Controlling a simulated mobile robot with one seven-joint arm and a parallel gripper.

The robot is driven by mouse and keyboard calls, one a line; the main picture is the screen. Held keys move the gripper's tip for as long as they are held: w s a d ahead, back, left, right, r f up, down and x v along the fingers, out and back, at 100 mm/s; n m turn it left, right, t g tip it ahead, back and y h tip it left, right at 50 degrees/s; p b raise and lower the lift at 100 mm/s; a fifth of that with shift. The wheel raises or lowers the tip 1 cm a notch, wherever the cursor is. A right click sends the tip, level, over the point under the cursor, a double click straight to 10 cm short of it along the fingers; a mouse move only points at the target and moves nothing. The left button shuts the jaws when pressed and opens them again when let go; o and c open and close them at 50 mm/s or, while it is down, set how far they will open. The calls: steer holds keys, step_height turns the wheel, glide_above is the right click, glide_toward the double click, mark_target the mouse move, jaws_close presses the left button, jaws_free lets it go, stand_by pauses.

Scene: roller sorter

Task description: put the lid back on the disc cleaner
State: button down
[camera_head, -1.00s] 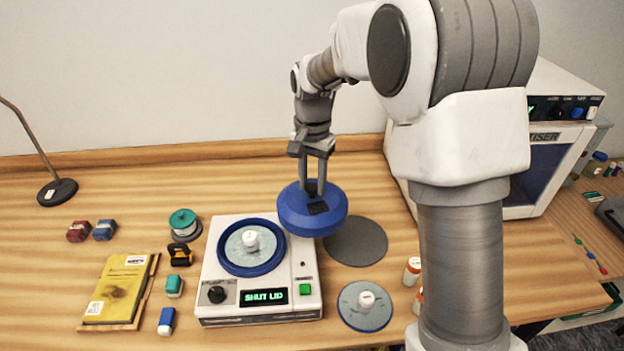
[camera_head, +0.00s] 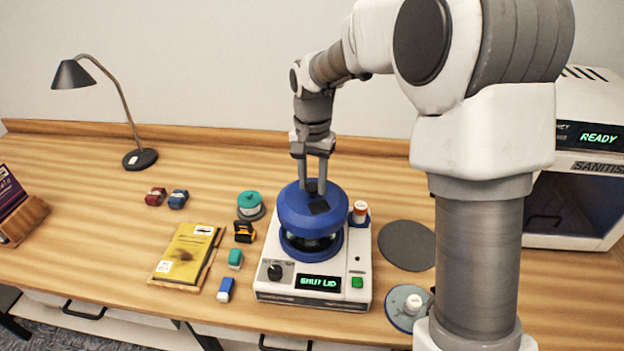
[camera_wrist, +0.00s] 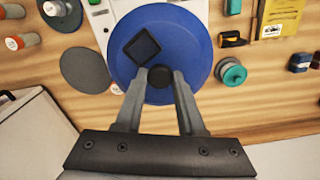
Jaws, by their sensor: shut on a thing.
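The disc cleaner (camera_head: 333,286) is a white box on the table with a dial, a green button and a display reading "SHUT LID". A blue ring surrounds its round bowl (camera_head: 335,252). My gripper (camera_head: 317,190) is shut on the knob of the blue domed lid (camera_head: 295,205). The lid is over the bowl, slightly tilted, with a dark gap visible between it and the blue ring.
A dark round mat (camera_head: 407,245) and a disc with a white knob (camera_head: 408,306) lie to the right.

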mark_target(311, 196)
steer(key=shift+a+f, duration=0.1)
steer(key=shift+f+b, duration=2.35)
steer(key=shift+f, duration=0.75)
steer(key=shift+f, duration=0.1)
jaws_free()
stand_by(0.7)
steer(key=shift+r+p, duration=2.8)
steer(key=shift+r, duration=0.7)
